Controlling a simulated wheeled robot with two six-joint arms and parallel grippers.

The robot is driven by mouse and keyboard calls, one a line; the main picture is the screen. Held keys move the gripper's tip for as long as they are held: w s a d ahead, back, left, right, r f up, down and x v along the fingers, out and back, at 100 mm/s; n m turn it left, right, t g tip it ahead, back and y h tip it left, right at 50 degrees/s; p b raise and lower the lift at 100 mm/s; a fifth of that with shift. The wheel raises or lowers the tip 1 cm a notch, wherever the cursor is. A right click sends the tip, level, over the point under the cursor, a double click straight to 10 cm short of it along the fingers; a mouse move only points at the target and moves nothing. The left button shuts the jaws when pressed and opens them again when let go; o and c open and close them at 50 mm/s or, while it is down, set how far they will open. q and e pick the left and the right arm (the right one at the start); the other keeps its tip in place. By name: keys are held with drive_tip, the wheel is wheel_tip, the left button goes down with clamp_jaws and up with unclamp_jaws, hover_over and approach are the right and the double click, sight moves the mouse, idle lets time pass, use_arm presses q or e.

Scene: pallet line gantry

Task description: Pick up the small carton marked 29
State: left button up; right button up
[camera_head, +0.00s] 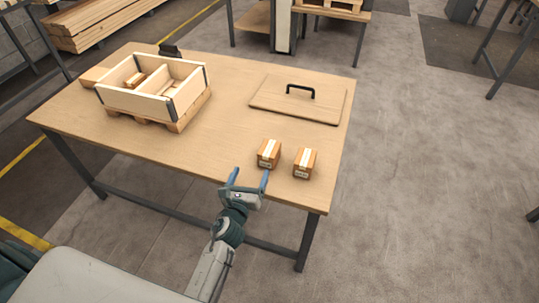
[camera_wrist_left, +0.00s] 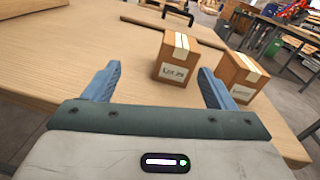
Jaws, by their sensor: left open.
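Two small brown cartons with pale tape stand upright on the wooden table (camera_head: 130,134) near its front right corner. The left carton (camera_head: 268,153) has a white label in the left wrist view (camera_wrist_left: 174,63) that seems to end in 29. The right carton (camera_head: 305,162) also shows in the left wrist view (camera_wrist_left: 243,76); its label is too blurred to read. My left gripper (camera_head: 249,175) is open and empty at the table's front edge, its blue fingers pointing toward the left carton, not around it. My right gripper is not in view.
A wooden crate (camera_head: 118,101) with dividers and a few items stands on a small pallet at the table's back left. A flat wooden lid (camera_head: 270,97) with a black handle (camera_head: 300,91) lies behind the cartons. The table's middle is clear.

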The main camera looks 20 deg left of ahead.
sight(265, 160)
use_arm(q)
drive_tip(key=d+m, duration=0.1)
drive_tip(key=w+d+m+h, duration=0.1)
drive_tip(key=shift+w+f+m+h, duration=0.1)
drive_tip(key=shift+w+m+h, duration=0.1)
drive_tip(key=shift+m+h, duration=0.15)
drive_tip(key=w, duration=0.4)
drive_tip(key=shift+w+d, duration=0.15)
drive_tip(key=shift+w, duration=0.75)
drive_tip(key=w, duration=0.4)
drive_tip(key=shift+w+d+f+b, duration=0.15)
drive_tip(key=shift+w+b, duration=0.05)
drive_tip(key=shift+b, duration=0.1)
drive_tip(key=shift+w, duration=0.1)
drive_tip(key=c, duration=1.3)
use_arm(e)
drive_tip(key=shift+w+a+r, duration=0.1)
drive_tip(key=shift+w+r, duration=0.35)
use_arm(q)
drive_tip(key=shift+o, duration=0.2)
drive_tip(key=shift+r, duration=0.3)
